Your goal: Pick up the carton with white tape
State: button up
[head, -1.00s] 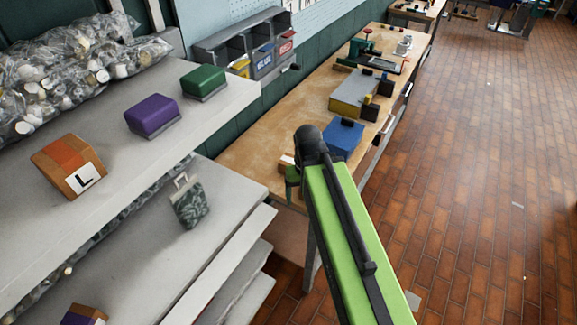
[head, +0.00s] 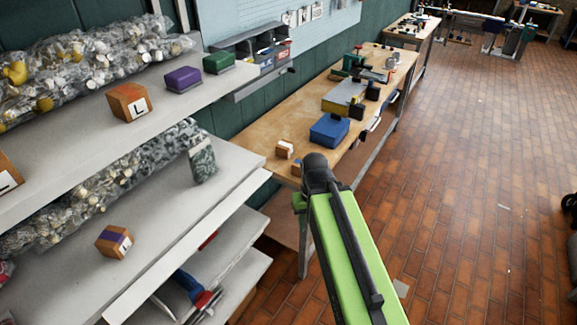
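A small brown carton with a white band or patch (head: 284,149) sits on the wooden workbench, near its front end; it looks like the white-taped carton, though it is small in the picture. A second small carton (head: 296,168) is beside it, partly hidden by my arm, with a bluish mark. A carton with orange tape and an L label (head: 128,102) stands on the upper shelf. A carton with purple tape (head: 113,241) stands on the shelf below. My arm reaches up from the bottom of the view; my gripper is not seen.
The workbench (head: 262,130) also holds a blue box (head: 329,131) and a grey-yellow box (head: 343,100). Purple (head: 183,79) and green (head: 219,63) blocks sit on the upper shelf (head: 75,150). Another carton (head: 8,178) is cut off at left. The brick floor at right is mostly clear.

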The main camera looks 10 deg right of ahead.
aim_at(284, 149)
jog(key=u, duration=0.9)
jog(key=k, duration=0.15)
jog(key=u, duration=2.9)
jog(key=k, duration=2.4)
jog(key=z, duration=1.55)
jog(key=i, duration=1)
jog(key=z, duration=0.05)
